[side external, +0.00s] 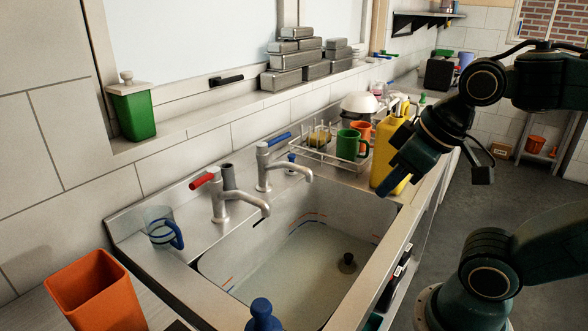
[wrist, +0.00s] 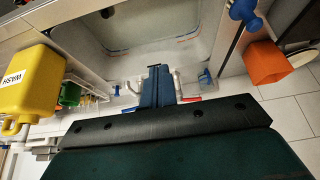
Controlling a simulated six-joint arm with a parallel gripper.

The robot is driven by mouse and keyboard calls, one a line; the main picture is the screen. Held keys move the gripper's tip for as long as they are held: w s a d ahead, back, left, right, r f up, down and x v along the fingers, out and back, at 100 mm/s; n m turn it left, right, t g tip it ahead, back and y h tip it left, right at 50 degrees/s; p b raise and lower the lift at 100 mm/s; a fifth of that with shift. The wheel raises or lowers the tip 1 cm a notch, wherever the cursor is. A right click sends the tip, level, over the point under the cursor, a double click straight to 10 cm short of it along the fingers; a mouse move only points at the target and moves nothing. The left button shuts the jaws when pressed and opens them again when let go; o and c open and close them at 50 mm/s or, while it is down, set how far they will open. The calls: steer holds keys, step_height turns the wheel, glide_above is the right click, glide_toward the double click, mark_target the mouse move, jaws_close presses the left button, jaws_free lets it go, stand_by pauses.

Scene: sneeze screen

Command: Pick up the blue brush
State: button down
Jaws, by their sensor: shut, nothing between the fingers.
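A blue object with a rounded knob end, which looks like the blue brush (side external: 262,314), stands at the near rim of the sink, cut off by the bottom edge of the side view. It also shows at the top right of the wrist view (wrist: 244,14), partly cut off. My gripper (side external: 386,192) is above the right end of the sink, beside the yellow jug and well away from the brush. Its blue fingers point down and left, and in the wrist view (wrist: 158,72) they are together with nothing between them.
The metal sink (side external: 240,284) has two taps (side external: 240,205) along its back. A yellow jug (side external: 383,150), green mug (side external: 350,145) and rack stand at its far end. An orange bin (side external: 95,293) and clear blue-handled cup (side external: 160,228) are at left.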

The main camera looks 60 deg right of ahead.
stand_by(0.4)
steer(key=c, duration=1)
jaws_free()
steer(key=shift+o, duration=0.2)
steer(key=n+g+y, duration=0.4)
steer(key=n, duration=1)
glide_toward(261, 305)
steer(key=shift+s+d+r, duration=0.1)
steer(key=shift+d+r, duration=0.2)
steer(key=shift+r, duration=0.35)
steer(key=shift+f, duration=0.1)
steer(key=shift+x, duration=4.15)
